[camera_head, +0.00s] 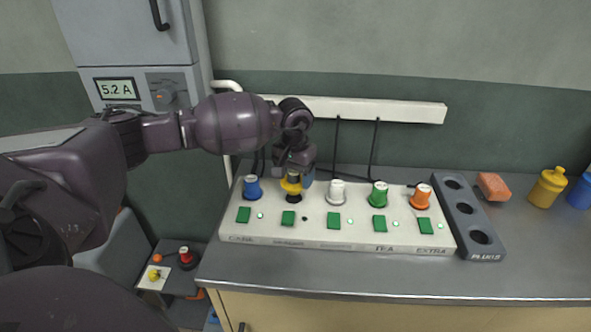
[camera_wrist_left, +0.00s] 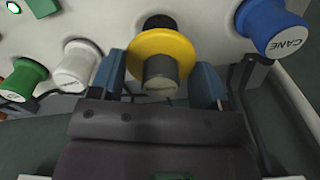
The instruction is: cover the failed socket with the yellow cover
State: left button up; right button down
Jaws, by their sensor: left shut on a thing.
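The yellow cover (camera_head: 291,187), a disc with a dark grey knob, is held by my left gripper (camera_head: 294,180) at the second position from the left on the white socket panel (camera_head: 340,246). In the left wrist view the yellow cover (camera_wrist_left: 178,45) has its knob between the two blue fingers of my left gripper (camera_wrist_left: 165,85). A black round part, seemingly the socket (camera_wrist_left: 160,22), shows just beyond the disc. I cannot tell whether the cover touches it. My right gripper is not in view.
A blue plug (camera_head: 253,187) stands close left of my gripper, a white plug (camera_head: 336,192) close right. A green plug (camera_head: 378,194) and orange plug (camera_head: 421,196) are farther right. A grey rack (camera_head: 470,215) with empty holes adjoins the panel. The counter front (camera_head: 350,275) is clear.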

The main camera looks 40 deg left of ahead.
aim_at(294, 185)
pick_arm(q)
notch_tip(294, 185, down, 2)
jog(key=shift+f+b, duration=0.35)
jog(key=shift+f, duration=0.3)
dwell(0.4)
dwell(0.5)
jog(key=shift+b, duration=0.3)
dwell(0.5)
jog(key=shift+f, duration=0.35)
jog(key=shift+f+b, duration=0.25)
jog(key=shift+b, duration=0.05)
